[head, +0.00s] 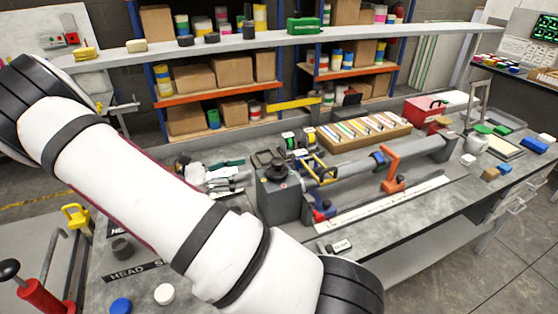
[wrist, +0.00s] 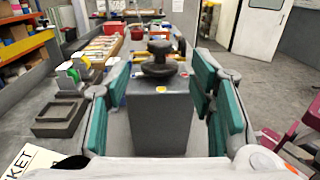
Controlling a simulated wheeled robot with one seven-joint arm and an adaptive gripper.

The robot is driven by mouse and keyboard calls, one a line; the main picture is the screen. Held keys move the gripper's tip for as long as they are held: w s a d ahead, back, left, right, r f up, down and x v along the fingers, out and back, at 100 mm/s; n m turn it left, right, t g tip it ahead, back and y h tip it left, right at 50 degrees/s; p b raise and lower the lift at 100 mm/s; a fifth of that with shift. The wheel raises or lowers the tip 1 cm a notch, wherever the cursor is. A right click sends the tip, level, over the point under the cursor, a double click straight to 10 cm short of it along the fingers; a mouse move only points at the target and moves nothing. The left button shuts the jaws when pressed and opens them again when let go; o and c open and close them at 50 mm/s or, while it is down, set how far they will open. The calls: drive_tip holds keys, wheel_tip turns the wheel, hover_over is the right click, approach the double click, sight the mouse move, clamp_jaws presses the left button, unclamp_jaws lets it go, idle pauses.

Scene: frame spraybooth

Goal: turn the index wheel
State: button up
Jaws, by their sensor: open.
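The index wheel (head: 277,172) is a dark round wheel with a knob on top. It sits on top of a grey block-shaped housing (head: 280,203) on the bench. In the wrist view the wheel (wrist: 159,66) is ahead, between the lines of my two fingers. My gripper (wrist: 160,95) is open, with teal pads on both sides and nothing between them but the view of the housing. In the head view my gripper (head: 228,176) shows partly beyond my arm, left of the wheel and apart from it. My arm hides part of the bench.
A long grey tube (head: 415,152) and an orange bracket (head: 391,168) lie right of the housing. A wooden tray (head: 362,136) of coloured strips is behind. Grey fixture blocks (wrist: 62,115) stand left in the wrist view. The bench's front right is fairly clear.

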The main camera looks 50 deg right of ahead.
sight(278, 161)
drive_tip(key=p+x, duration=0.2)
drive_tip(key=x, duration=0.7)
drive_tip(key=shift+s+r+p, duration=0.1)
drive_tip(key=shift+s+p, duration=0.1)
drive_tip(key=shift+p, duration=0.1)
drive_tip(key=shift+s+d, duration=0.25)
drive_tip(key=shift+d, duration=0.35)
drive_tip(key=shift+c, duration=0.4)
drive_tip(key=c, duration=1.1)
